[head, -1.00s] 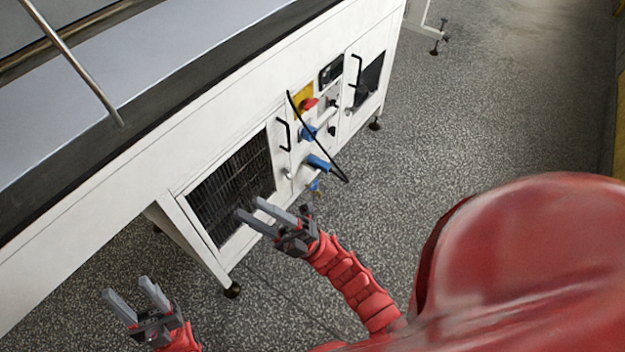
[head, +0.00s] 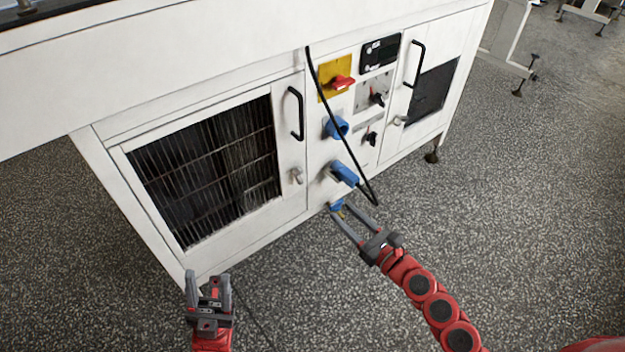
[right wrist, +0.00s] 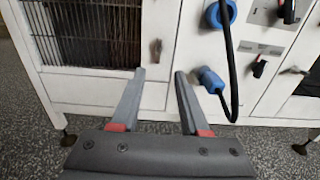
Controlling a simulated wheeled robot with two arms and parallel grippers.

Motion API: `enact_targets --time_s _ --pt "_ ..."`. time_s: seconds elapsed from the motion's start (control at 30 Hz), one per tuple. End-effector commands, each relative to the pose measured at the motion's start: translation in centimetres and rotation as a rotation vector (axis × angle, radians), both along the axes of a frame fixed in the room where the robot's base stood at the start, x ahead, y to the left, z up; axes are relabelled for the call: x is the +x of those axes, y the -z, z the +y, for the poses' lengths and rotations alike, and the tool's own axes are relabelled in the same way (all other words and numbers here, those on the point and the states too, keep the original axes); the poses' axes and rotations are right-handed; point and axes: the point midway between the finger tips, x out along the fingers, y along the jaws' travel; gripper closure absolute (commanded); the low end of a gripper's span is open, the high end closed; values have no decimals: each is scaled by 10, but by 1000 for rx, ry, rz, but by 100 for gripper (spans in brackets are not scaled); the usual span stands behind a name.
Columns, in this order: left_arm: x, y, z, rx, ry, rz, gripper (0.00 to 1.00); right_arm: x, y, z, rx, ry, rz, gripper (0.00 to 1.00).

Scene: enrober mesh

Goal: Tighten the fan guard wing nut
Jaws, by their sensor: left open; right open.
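The fan guard (head: 205,160) is a dark wire grille set in the white left door of the cabinet. A small metallic wing nut (head: 297,175) sits on the panel just right of the grille, below a black handle. In the right wrist view the wing nut (right wrist: 155,48) shows small and blurred, beyond and above the gap between my fingertips. My right gripper (head: 344,210) is open and empty, lower and to the right of the wing nut, apart from it. It also shows in the right wrist view (right wrist: 159,76). My left gripper (head: 208,276) is open and empty, below the grille.
A blue plug (head: 344,174) with a black hanging cable (head: 316,80) and a blue socket (head: 336,127) are close right of the wing nut. A red switch (head: 340,82) and knobs are above. A similar latch (head: 399,120) is on the right door. The speckled floor (head: 510,210) is clear.

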Motion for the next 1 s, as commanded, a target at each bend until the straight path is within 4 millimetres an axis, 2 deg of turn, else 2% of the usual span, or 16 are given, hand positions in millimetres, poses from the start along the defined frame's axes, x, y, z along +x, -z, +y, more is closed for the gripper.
enact_targets --time_s 0.47,0.7,0.83,1.0 --pt "0 2 -1 5 2 0 50 65 -1 52 5 -9 1 55" --pt "1 7 -3 14 7 2 50 107 -1 81 9 -5 0 55" --pt "2 9 -4 22 10 3 50 122 0 90 6 -3 2 55" --pt "2 10 -5 27 12 3 50 132 -1 97 7 -4 1 55"
